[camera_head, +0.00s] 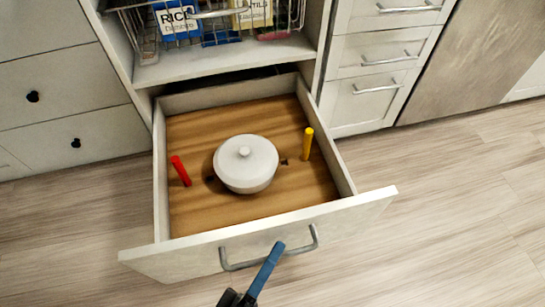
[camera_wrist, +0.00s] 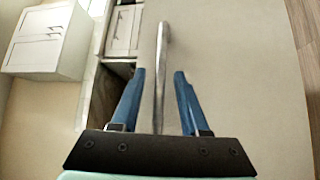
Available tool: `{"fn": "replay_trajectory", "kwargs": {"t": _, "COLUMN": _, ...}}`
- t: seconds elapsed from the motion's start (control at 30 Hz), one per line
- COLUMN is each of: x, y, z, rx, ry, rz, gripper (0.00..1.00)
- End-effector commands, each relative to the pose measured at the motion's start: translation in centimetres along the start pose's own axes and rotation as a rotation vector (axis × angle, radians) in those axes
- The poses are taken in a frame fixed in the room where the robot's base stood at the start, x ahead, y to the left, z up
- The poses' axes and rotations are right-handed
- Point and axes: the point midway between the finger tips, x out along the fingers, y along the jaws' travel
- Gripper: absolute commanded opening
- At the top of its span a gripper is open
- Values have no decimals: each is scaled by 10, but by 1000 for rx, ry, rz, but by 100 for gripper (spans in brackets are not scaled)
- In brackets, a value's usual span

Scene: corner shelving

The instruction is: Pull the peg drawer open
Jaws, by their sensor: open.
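The peg drawer (camera_head: 180,255) stands pulled well out from the cabinet in the head view. Its wooden floor holds a white lidded pot (camera_head: 246,165), a red peg (camera_head: 181,171) and a yellow peg (camera_head: 308,144). A curved metal handle (camera_head: 232,266) is on its front. My gripper (camera_head: 278,246) is at the handle. In the wrist view, the two blue fingers of my gripper (camera_wrist: 160,74) are apart, with the handle bar (camera_wrist: 161,50) between them. There are gaps between bar and fingers, so the handle is not clamped.
A wire basket (camera_head: 145,42) with a rice packet (camera_head: 177,22) and other packets sits on the shelf above the drawer. Closed drawers with knobs (camera_head: 33,96) are at left, and closed drawers with bar handles (camera_head: 378,88) at right. The wooden floor (camera_head: 450,200) is clear at right.

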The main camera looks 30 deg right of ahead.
Motion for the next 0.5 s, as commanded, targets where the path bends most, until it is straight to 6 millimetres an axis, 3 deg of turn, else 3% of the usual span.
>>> {"fn": "replay_trajectory", "kwargs": {"t": 0.33, "x": 0, "y": 0, "z": 0, "rx": 0, "ry": -1, "rz": 0, "gripper": 45}}
{"fn": "replay_trajectory", "kwargs": {"t": 0.5, "x": -15, "y": 1, "z": -1, "rx": 0, "ry": 1, "rz": -2, "gripper": 45}}
